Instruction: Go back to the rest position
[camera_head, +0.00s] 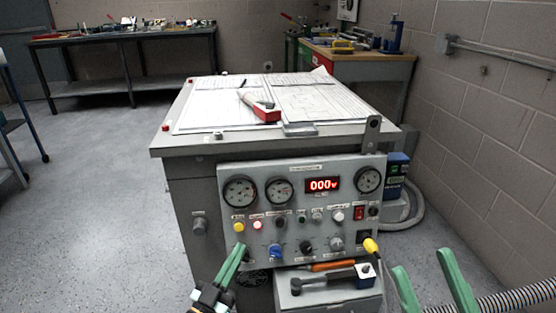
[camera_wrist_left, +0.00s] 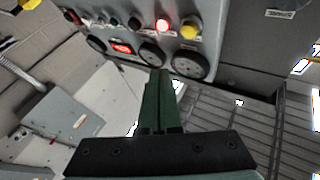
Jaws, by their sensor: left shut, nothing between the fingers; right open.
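My left gripper (camera_head: 239,247) is shut and empty, with its green fingers just in front of the lower left of the grey control panel (camera_head: 300,169). In the left wrist view, its closed fingers (camera_wrist_left: 160,75) point toward the panel's gauges and a lit red lamp (camera_wrist_left: 162,24). Whether the tips touch the panel is unclear. My right gripper (camera_head: 422,262) is open, its green fingers apart at the lower right, in front of and right of the panel. The panel's red display (camera_head: 322,184) reads 000v.
A yellow plug (camera_head: 371,246) with a cable sits at the panel's lower right. Tools, one orange-handled (camera_head: 332,266), lie on a small shelf below. Papers and a red-and-grey tool (camera_head: 262,108) lie on the cabinet top. Grey floor (camera_head: 90,220) is open at left.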

